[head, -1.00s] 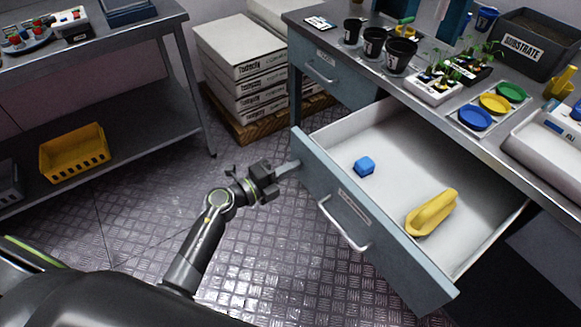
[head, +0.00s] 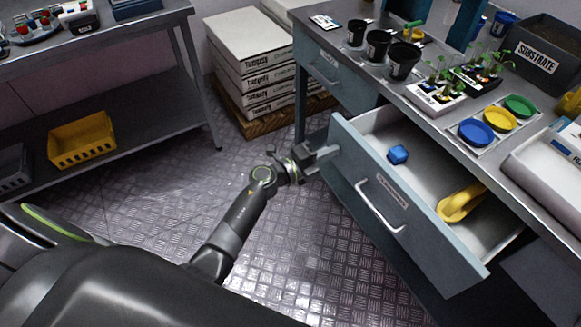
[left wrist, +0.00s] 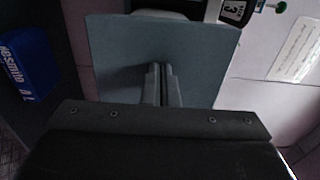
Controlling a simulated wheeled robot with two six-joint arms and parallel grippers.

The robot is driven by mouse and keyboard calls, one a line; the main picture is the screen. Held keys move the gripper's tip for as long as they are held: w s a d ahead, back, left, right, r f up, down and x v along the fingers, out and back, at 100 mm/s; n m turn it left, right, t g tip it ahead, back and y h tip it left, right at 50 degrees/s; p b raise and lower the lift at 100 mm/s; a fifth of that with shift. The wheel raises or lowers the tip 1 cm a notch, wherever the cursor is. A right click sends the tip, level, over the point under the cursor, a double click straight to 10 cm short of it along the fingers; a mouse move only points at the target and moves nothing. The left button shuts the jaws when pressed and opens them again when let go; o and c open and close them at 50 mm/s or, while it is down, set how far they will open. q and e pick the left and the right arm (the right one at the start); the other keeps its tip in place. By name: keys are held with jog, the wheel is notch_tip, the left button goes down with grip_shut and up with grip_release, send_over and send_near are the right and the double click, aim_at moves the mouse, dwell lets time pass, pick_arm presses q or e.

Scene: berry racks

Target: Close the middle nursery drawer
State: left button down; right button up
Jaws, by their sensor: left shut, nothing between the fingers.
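The middle nursery drawer (head: 360,155) is partly open, pulled out from the blue-grey bench on the right. Its front has a bar handle (head: 378,207) and a label. Inside lie a blue block (head: 398,154) and a yellow curved object (head: 461,203). My left gripper (head: 330,151) is shut and empty, its fingertips at the left end of the drawer front. In the left wrist view the shut fingers (left wrist: 162,84) point at a blue-grey panel (left wrist: 115,50); whether they touch it I cannot tell. My right gripper is not in view.
The bench top holds black pots (head: 378,45), seedling trays, coloured dishes (head: 500,118) and a substrate bin (head: 538,55). Another drawer (head: 323,67) at the left is shut. Stacked boxes (head: 255,65) stand behind. A shelf with a yellow crate (head: 82,140) is at left. Floor between is clear.

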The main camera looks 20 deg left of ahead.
pick_arm(q)
jog(key=b+x, duration=0.1)
jog(key=x, duration=0.6)
jog(key=shift+w+d+b, duration=0.1)
jog(key=shift+b, duration=0.2)
jog(key=b+x, duration=0.4)
jog(key=x, duration=0.5)
jog(key=shift+w+d, duration=0.15)
jog(key=shift+w, duration=0.05)
jog(key=shift+w+d+b, duration=0.25)
jog(key=shift+w+b, duration=0.1)
jog(key=shift+b, duration=0.05)
jog(key=shift+r, duration=0.35)
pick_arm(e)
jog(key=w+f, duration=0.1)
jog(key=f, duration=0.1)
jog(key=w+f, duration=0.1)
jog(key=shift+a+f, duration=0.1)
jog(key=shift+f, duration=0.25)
